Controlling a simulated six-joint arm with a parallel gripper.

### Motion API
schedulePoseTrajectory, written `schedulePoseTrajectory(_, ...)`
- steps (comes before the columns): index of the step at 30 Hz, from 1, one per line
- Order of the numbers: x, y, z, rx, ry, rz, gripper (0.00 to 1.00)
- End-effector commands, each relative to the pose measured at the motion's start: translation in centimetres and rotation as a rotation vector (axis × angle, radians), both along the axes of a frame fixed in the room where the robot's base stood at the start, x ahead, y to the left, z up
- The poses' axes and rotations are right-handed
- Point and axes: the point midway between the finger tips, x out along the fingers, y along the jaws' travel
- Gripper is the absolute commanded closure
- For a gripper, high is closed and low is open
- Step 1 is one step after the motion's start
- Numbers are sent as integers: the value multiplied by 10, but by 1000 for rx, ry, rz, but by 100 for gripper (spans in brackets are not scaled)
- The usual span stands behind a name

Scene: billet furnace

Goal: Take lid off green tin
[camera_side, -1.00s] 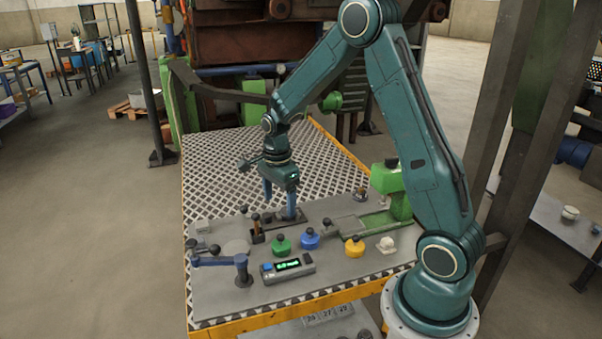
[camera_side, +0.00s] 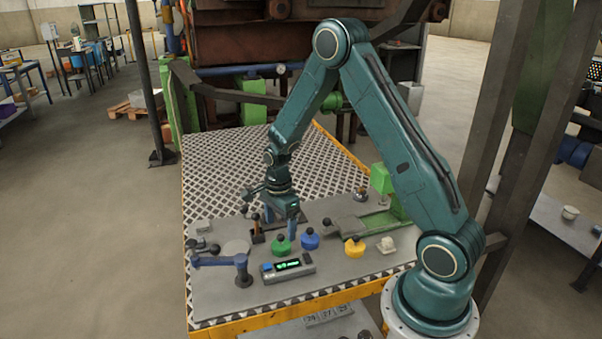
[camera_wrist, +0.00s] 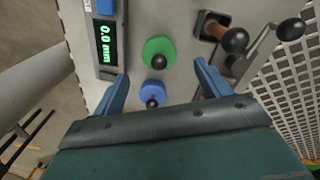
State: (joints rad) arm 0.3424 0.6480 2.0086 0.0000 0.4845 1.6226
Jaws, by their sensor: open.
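The green tin (camera_side: 281,247) stands upright on the grey work plate, its lid on with a dark round knob on top. In the wrist view the green tin (camera_wrist: 159,52) is seen from above, just beyond the fingertips. The blue tin (camera_side: 310,240) stands close to its right; in the wrist view the blue tin (camera_wrist: 152,92) lies between the fingers. My gripper (camera_side: 282,228) is open and empty, above and just behind the green tin. The two blue fingers (camera_wrist: 163,78) are spread wide in the wrist view, touching nothing that I can make out.
A yellow tin (camera_side: 354,248) and a small white block (camera_side: 386,244) stand to the right. A display box reading 0.0 mm (camera_wrist: 105,40) is in front.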

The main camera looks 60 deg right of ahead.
Motion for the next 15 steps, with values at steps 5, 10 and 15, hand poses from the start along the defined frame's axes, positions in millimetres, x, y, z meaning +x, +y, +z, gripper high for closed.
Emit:
schedulePoseTrajectory(5,-1,0,-18,2,4,0,24)
schedulePoseTrajectory(10,-1,0,-36,0,3,1,24)
schedulePoseTrajectory(15,-1,0,-46,0,2,1,24)
